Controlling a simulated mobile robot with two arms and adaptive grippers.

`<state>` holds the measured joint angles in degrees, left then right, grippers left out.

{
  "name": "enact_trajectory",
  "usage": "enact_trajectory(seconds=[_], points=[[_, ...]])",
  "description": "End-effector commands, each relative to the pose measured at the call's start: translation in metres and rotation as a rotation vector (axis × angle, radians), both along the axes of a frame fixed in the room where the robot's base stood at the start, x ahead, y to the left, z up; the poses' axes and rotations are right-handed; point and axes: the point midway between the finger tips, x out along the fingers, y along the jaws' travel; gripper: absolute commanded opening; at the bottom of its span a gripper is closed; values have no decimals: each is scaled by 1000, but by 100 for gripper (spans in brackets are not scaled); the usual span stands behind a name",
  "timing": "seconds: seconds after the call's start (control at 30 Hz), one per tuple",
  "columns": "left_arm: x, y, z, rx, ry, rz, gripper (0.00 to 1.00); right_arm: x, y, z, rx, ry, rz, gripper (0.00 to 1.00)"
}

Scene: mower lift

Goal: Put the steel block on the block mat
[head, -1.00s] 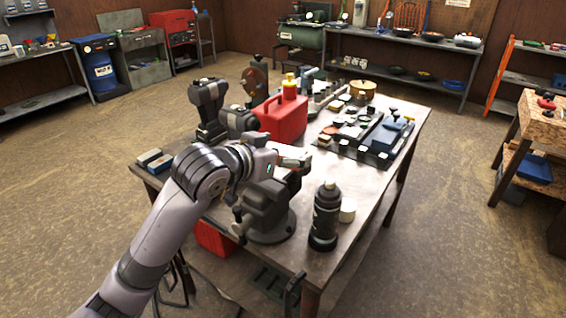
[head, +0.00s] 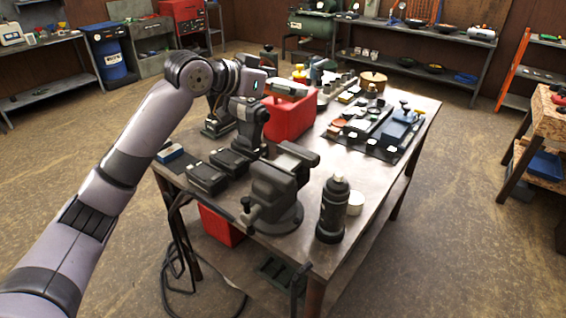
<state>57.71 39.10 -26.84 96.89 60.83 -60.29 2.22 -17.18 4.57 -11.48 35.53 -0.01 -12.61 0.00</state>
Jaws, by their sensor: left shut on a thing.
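My right gripper is not in view.
A dark vise (head: 275,190) stands at the table's front, with a black spray bottle (head: 332,210) and white cap right of it. Black boxes (head: 206,178) lie left of it. The red can (head: 290,118) stands behind. A tray of parts (head: 375,135) fills the right rear.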

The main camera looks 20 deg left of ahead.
Motion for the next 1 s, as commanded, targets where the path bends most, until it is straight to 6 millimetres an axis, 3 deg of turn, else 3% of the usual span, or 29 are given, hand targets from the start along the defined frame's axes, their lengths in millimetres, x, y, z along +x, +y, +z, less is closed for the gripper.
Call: enact_trajectory(seconds=[0.53,1.0], points=[[-1,0,-128,0,5,1,36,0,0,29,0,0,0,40],[0,0,-182,-2,2,1,36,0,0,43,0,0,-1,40]])
